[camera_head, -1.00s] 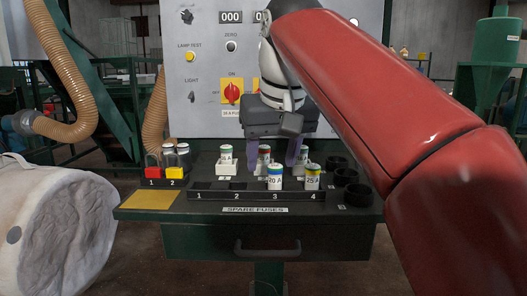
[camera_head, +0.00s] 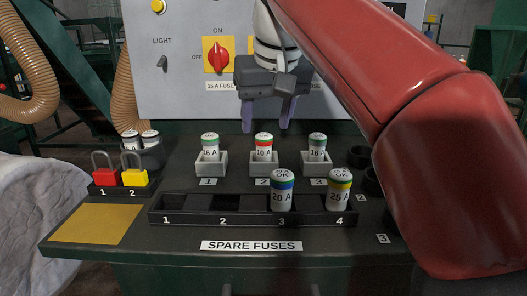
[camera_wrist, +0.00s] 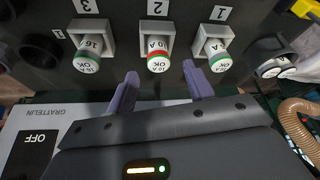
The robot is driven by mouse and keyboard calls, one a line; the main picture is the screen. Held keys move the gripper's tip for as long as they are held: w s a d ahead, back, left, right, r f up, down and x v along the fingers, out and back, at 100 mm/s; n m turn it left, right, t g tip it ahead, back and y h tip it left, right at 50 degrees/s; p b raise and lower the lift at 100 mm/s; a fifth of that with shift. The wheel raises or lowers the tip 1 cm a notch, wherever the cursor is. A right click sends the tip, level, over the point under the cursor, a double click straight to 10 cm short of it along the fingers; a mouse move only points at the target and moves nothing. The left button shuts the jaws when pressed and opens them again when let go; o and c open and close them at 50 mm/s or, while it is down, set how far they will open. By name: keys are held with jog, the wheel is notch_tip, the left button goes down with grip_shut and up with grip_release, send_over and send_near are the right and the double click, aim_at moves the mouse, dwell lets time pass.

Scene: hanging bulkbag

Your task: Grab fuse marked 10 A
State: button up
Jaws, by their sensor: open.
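The fuse marked 10 A (camera_head: 264,148) is white with a red band and stands upright in the middle holder, number 2. In the wrist view the same fuse (camera_wrist: 158,50) shows its OK top and red band. My gripper (camera_head: 266,128) is open and empty, above and behind this fuse in the head view. In the wrist view its two purple fingertips (camera_wrist: 160,72) lie either side of the fuse's line, apart from it. Fuses marked 16 A with green bands stand in holder 1 (camera_head: 210,147) and holder 3 (camera_head: 317,147).
A spare fuses rack (camera_head: 190,217) in front holds a blue-banded 20 A fuse (camera_head: 282,190) in slot 3 and a yellow-banded 25 A fuse (camera_head: 339,189) in slot 4. Red (camera_head: 105,177) and yellow padlocks (camera_head: 134,177) stand at left. The control panel (camera_head: 180,80) rises behind.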

aim_at(264, 135)
jog(key=b+x, duration=0.1)
jog(key=x, duration=0.4)
jog(key=shift+w+f, duration=0.15)
jog(key=shift+w, duration=0.1)
jog(key=c, duration=1.1)
